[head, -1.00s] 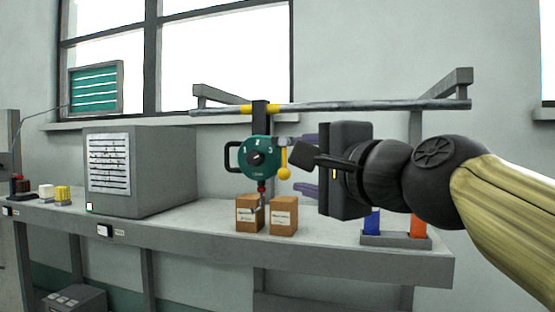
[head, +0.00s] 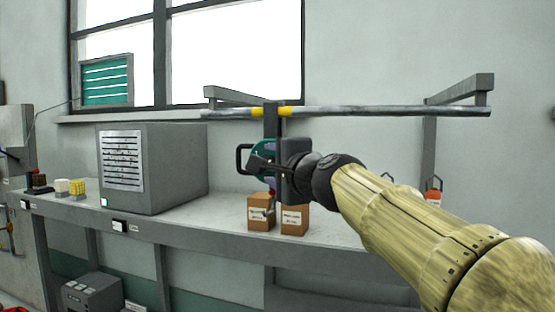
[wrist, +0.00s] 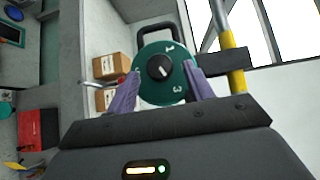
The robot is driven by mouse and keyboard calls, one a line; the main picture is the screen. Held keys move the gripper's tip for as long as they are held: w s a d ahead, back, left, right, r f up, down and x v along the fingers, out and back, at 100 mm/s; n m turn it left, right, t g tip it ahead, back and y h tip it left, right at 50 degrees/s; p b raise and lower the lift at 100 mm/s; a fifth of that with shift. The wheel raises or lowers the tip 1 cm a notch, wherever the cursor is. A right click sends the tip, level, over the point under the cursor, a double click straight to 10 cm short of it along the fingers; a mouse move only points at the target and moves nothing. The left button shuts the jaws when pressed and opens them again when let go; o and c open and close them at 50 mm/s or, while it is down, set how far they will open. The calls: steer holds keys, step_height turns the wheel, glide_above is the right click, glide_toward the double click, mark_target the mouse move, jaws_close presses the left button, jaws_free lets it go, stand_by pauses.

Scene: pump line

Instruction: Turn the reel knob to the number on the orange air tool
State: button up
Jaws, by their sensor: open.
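The green reel (wrist: 152,92) hangs from the rail, with a black knob (wrist: 160,66) at its centre. A white mark shows on the knob; I cannot tell exactly which number it points to. A 1 and a 3 are visible on the reel's face. My gripper (wrist: 161,69) is open, its purple fingers on either side of the knob; contact is unclear. In the head view my gripper hides most of the reel (head: 259,149). The orange air tool (head: 433,195) stands at the right, partly behind my arm, its number not readable.
Two cardboard boxes (head: 261,222) stand on the bench below the reel. A grey cabinet (head: 178,170) with a printed sheet stands to the left. The metal rail (head: 380,111), with a yellow band, runs above my gripper.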

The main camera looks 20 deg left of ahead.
steer(key=shift+w+a, duration=0.15)
steer(key=shift+w, duration=0.15)
steer(key=shift+s, duration=0.1)
steer(key=shift+c, duration=0.6)
steer(key=shift+s+a, duration=0.1)
steer(key=shift+a, duration=0.25)
steer(key=c, duration=0.9)
steer(key=shift+o, duration=0.2)
steer(key=shift+p, duration=0.3)
steer(key=shift+d+r+g+p, duration=0.15)
steer(key=shift+g+p, duration=0.15)
steer(key=shift+p, duration=0.35)
steer(key=shift+f+n, duration=0.2)
steer(key=shift+n, duration=0.1)
